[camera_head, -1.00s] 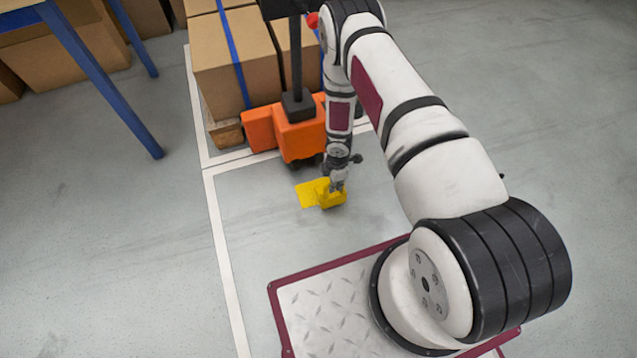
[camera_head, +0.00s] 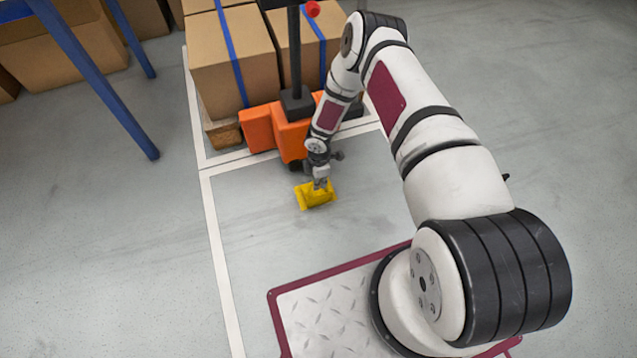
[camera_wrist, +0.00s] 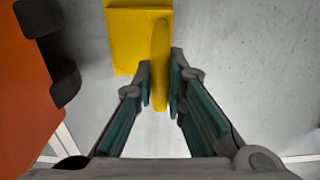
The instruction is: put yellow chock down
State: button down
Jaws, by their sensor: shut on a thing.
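The yellow chock (camera_head: 312,197) is at or close above the grey floor, in front of the orange carrier; I cannot tell whether it touches the floor. My gripper (camera_head: 321,184) is over it, pointing down. In the wrist view, the gripper (camera_wrist: 161,88) has its two fingers on either side of the chock's upright yellow ridge (camera_wrist: 160,50), shut on it. The chock's flat plate (camera_wrist: 125,40) extends to the left of the ridge.
The orange carrier (camera_head: 278,128) with strapped cardboard boxes (camera_head: 235,75) stands just behind the chock; its orange side (camera_wrist: 25,80) fills the wrist view's left. White lines (camera_head: 215,235) mark the floor. A blue-legged table (camera_head: 95,75) stands far left. Floor to the right is clear.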

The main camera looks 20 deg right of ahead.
jog(key=shift+f, duration=0.1)
jog(key=c, duration=1.6)
grip_release()
jog(key=shift+c, duration=0.2)
notch_tip(320, 180, up, 12)
jog(key=p, duration=0.4)
jog(key=shift+p, duration=0.35)
